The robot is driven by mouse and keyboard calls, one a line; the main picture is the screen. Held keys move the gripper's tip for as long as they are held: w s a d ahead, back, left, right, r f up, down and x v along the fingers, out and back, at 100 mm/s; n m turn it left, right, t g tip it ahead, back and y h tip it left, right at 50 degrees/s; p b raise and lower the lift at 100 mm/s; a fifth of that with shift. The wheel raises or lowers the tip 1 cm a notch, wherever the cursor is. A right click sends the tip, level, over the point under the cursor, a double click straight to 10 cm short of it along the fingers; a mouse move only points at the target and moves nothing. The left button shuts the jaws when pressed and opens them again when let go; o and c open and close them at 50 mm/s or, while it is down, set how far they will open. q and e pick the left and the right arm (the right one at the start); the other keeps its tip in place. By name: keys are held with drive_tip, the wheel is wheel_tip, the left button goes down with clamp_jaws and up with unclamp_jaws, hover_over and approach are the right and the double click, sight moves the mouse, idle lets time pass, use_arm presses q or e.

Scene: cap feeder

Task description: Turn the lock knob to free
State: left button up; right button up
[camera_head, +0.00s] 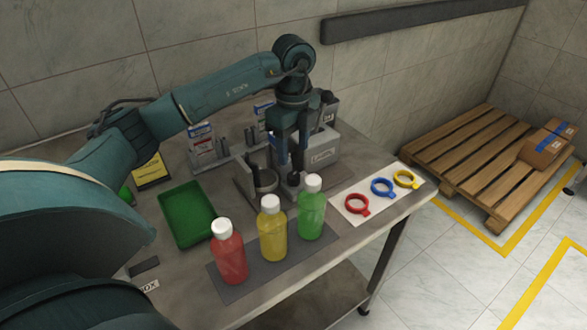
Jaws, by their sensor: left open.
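A grey machine box (322,157) with a light label on its front stands at the back of the steel table. My left gripper (292,167) points straight down in front of the box's left side, with its two fingers apart. A small grey round part (293,180) shows just below the fingertips; I cannot tell if it is the lock knob or if the fingers touch it. A dark upright lever with a grey cylinder (265,181) stands left of the fingers. My right gripper is not in view.
Red (230,255), yellow (271,232) and green (311,212) bottles with white caps stand on a dark mat in front. A green tray (187,213) lies to the left. Red, blue and yellow rings lie on a white sheet (376,183) to the right. A pallet (487,160) is on the floor.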

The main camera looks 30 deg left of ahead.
sight(293, 175)
use_arm(q)
wheel_tip(293, 175, down, 8)
drive_tip(key=shift+r, duration=0.15)
drive_tip(key=shift+c, duration=0.2)
drive_tip(key=c, duration=0.9)
